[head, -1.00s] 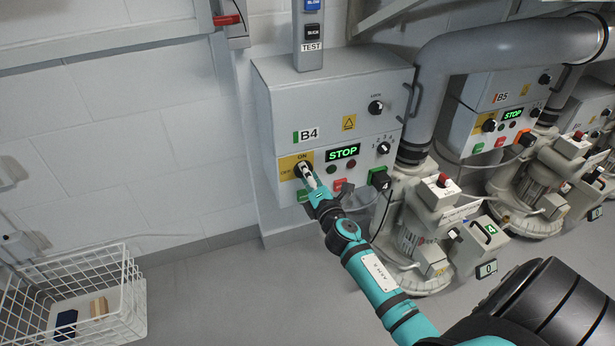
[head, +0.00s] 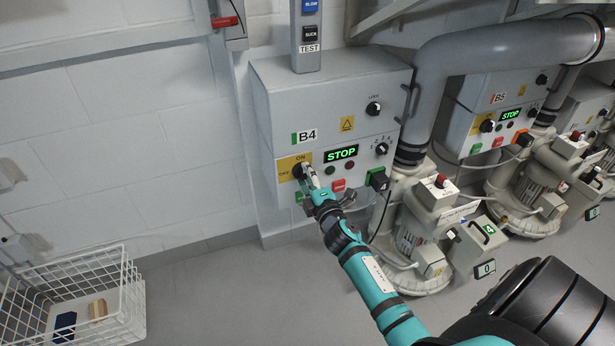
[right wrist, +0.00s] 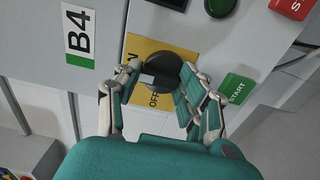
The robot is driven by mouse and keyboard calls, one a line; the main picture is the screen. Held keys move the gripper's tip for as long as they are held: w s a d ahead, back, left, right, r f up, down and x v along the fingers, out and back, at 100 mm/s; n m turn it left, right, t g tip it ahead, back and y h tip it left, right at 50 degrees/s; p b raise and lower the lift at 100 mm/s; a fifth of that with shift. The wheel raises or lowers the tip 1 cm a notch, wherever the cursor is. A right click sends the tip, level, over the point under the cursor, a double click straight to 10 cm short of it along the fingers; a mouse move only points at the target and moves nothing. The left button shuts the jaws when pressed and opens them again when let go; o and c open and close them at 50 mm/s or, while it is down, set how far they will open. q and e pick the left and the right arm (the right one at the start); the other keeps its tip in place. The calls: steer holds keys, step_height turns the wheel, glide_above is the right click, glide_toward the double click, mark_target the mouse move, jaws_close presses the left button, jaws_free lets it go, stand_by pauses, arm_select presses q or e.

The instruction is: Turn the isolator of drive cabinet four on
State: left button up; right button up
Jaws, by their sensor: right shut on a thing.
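The drive cabinet marked B4 (head: 335,100) stands on the wall in the head view, its display (head: 341,154) reading STOP in green. Its isolator is a black rotary knob on a yellow plate (head: 284,167) marked ON and OFF, at the lower left of the front. My right gripper (head: 303,175) reaches up to this knob. In the right wrist view my right gripper (right wrist: 157,88) has its two fingers around the black knob (right wrist: 172,66), shut on it. The fingers hide part of the knob. My left gripper is not in view.
Cabinet B5 (head: 500,98) stands to the right. A grey pipe (head: 480,45) and pump units are right of B4. A green START button (right wrist: 236,88) sits close beside the fingers. A white wire basket (head: 125,290) is at lower left.

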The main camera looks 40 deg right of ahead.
steer(key=o, duration=1.2)
steer(key=shift+c, duration=0.2)
steer(key=shift+s, duration=0.1)
steer(key=v, duration=1.2)
